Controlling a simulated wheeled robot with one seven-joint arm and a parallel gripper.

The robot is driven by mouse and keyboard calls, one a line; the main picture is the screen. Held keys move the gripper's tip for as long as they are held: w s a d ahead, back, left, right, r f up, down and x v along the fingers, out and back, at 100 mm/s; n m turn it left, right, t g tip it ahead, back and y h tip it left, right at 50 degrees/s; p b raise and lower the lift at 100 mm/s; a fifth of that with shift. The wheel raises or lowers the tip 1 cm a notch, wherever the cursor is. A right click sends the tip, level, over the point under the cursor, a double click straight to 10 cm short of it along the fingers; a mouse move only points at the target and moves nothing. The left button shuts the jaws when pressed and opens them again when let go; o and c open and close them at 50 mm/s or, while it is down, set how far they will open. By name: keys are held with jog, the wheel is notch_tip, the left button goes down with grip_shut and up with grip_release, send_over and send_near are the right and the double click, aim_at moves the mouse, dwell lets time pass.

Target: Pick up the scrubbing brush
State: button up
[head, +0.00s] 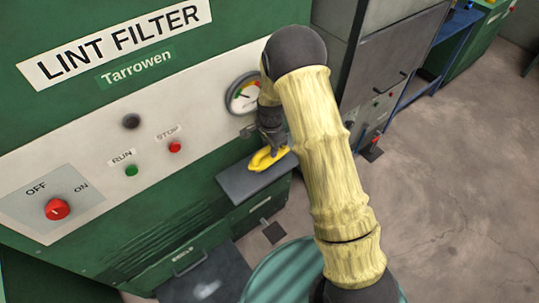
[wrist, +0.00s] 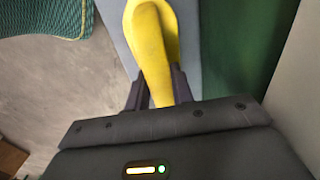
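The scrubbing brush (head: 268,158) is yellow and lies on a small grey shelf (head: 238,188) on the front of the green machine. In the wrist view the brush (wrist: 150,40) runs away from me, its wider part at the top edge. My gripper (head: 273,146) is low over the shelf at the brush. In the wrist view my gripper's dark fingers (wrist: 158,88) flank the narrow handle closely, one on each side, and appear to touch it. Bristles are not visible. No clear gap shows between brush and shelf.
The green machine (head: 150,240) with its white control panel (head: 215,108) stands right behind the shelf. A round gauge (head: 243,94) is just above my gripper. A teal ribbed container (head: 270,272) stands below. Concrete floor (head: 450,200) is open to the right.

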grip_shut()
jog(key=shift+r, duration=0.1)
jog(key=shift+s+d+r+b, duration=0.1)
jog(key=shift+r+b, duration=0.3)
jog(key=shift+r, duration=0.1)
notch_tip(320, 180, up, 6)
jog(key=shift+f+b, duration=0.1)
jog(key=shift+b, duration=0.35)
jog(key=s+d+b, duration=0.2)
jog(key=s+d, duration=0.3)
jog(key=s, duration=0.3)
jog(key=s+d+b, duration=0.1)
jog(key=s+d, duration=0.5)
jog(key=s, duration=0.2)
jog(key=shift+s+b, duration=0.2)
jog(key=shift+b, duration=0.2)
